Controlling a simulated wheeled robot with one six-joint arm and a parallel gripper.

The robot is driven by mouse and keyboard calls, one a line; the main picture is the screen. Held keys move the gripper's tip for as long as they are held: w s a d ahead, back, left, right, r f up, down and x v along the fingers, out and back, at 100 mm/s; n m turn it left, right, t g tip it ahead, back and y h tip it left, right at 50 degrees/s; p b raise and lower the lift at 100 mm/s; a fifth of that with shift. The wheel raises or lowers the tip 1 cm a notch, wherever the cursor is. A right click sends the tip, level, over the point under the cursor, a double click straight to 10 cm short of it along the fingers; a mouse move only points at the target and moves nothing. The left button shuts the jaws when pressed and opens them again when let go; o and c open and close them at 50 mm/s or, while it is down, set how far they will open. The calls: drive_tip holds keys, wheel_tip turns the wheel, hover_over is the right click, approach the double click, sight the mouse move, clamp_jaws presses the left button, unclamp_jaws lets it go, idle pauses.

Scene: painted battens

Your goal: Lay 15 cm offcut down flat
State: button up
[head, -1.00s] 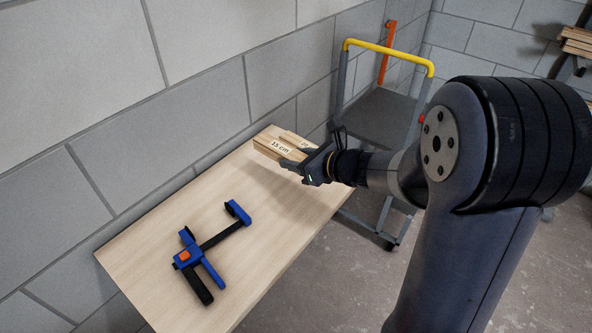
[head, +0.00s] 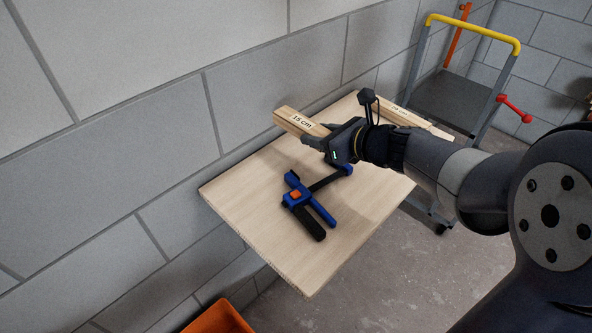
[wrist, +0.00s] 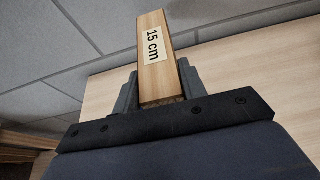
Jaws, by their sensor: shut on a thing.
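The 15 cm offcut (head: 297,121) is a short pale wooden batten with a white "15 cm" label. My gripper (head: 325,139) is shut on one end of it, and the rest sticks out to the left toward the wall. In the wrist view the offcut (wrist: 154,60) stands out between the two jaws (wrist: 157,90), label facing the camera. It appears held above the wooden table (head: 245,195); the exact gap below it cannot be told. My wrist hides part of the table behind it.
A blue and black clamp (head: 307,203) lies on the table in front of my gripper. Another labelled batten (head: 401,115) lies at the table's far end. A grey block wall (head: 150,120) runs along the left. A trolley with a yellow handle (head: 472,27) stands behind. Table's near left is clear.

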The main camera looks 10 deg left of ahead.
sight(317, 174)
wheel_tip(317, 174, down, 10)
drive_tip(key=b, duration=0.2)
drive_tip(key=shift+r+b, duration=0.25)
drive_tip(key=shift+b, duration=0.05)
drive_tip(key=shift+f, duration=0.15)
drive_tip(key=o, duration=0.6)
drive_tip(key=shift+o, duration=0.8)
